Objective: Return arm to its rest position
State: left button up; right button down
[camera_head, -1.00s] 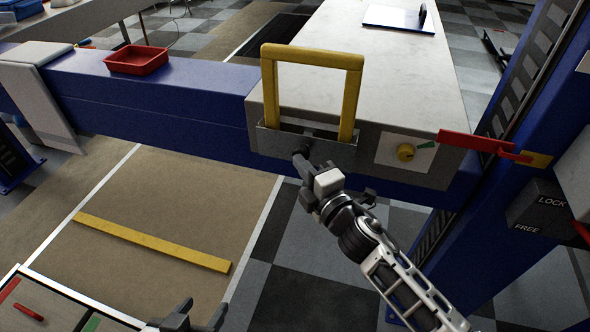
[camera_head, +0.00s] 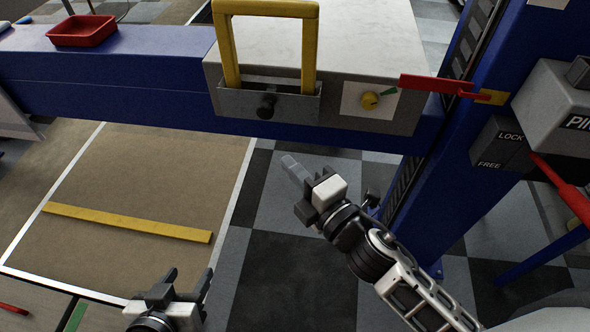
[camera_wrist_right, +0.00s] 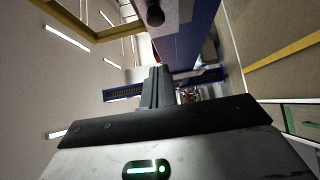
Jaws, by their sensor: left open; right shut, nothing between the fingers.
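My right arm reaches in from the lower right in the head view. Its gripper (camera_head: 291,166) is shut and empty, in the air in front of and below the grey box (camera_head: 355,110). It is apart from the black knob (camera_head: 266,106) on the box's front. In the right wrist view, the shut fingers (camera_wrist_right: 158,75) show at the centre, with the dark knob (camera_wrist_right: 155,14) above them. My left gripper (camera_head: 184,283) is open and empty at the bottom of the head view, fingers pointing up.
The box bears a yellow handle (camera_head: 309,50) and a yellow dial (camera_head: 370,100). A red lever (camera_head: 432,84) sticks out from the blue post (camera_head: 452,140). A LOCK/FREE block (camera_head: 498,144) and a red-handled lever (camera_head: 562,188) are at right. A red tray (camera_head: 82,31) sits on the blue beam (camera_head: 130,80).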

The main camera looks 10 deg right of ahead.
jog(key=shift+s, duration=0.15)
dwell(0.4)
jog(key=s+d+f+m+g+h, duration=0.1)
jog(key=s+f+m, duration=0.4)
jog(key=m, duration=0.5)
jog(key=s+d+f+m+g+h, duration=0.2)
jog(key=s+d+f+m+g, duration=0.2)
jog(key=m, duration=0.6)
notch_tip(320, 180, down, 2)
jog(key=shift+s+d+f+g, duration=0.2)
jog(key=shift+s+g, duration=0.2)
jog(key=shift+s, duration=0.45)
